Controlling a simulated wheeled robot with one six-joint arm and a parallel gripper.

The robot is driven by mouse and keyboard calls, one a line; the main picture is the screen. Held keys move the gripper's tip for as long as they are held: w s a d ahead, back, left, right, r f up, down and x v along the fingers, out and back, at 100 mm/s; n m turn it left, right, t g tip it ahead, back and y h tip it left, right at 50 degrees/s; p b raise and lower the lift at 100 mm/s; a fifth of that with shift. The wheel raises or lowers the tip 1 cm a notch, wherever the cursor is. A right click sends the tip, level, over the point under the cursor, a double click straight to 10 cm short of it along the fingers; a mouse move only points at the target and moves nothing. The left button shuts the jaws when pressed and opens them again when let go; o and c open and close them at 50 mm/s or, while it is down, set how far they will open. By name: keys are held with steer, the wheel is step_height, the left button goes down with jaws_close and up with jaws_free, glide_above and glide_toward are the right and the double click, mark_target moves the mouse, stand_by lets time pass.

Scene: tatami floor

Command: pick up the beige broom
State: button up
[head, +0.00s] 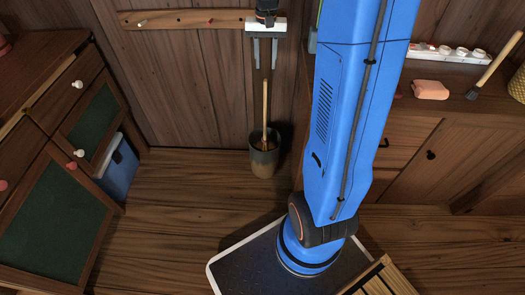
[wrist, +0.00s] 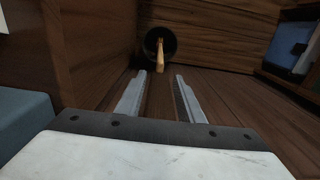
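The beige broom (head: 265,106) stands in a dark bucket (head: 263,162) against the back wall, with its thin handle pointing up. The broom's lower end is hidden inside the bucket. My gripper (head: 266,67) is open and empty, above the bucket, with its fingers pointing down. In the head view the handle's top lies just below the fingertips. In the wrist view, the broom handle (wrist: 160,52) shows ahead, between and beyond the two fingertips (wrist: 160,75), apart from both. The bucket's dark opening (wrist: 150,42) lies behind it.
A wooden rail with pegs (head: 180,20) runs along the back wall beside my gripper. A blue bin (head: 118,170) stands by the left cabinet (head: 55,215). A shelf on the right holds a pink block (head: 430,89) and a brush (head: 490,70). Floor before the bucket is clear.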

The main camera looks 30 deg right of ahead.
mark_target(265, 94)
step_height(265, 94, down, 16)
steer(key=shift+r, duration=0.25)
stand_by(0.5)
steer(key=shift+c, duration=0.6)
jaws_close()
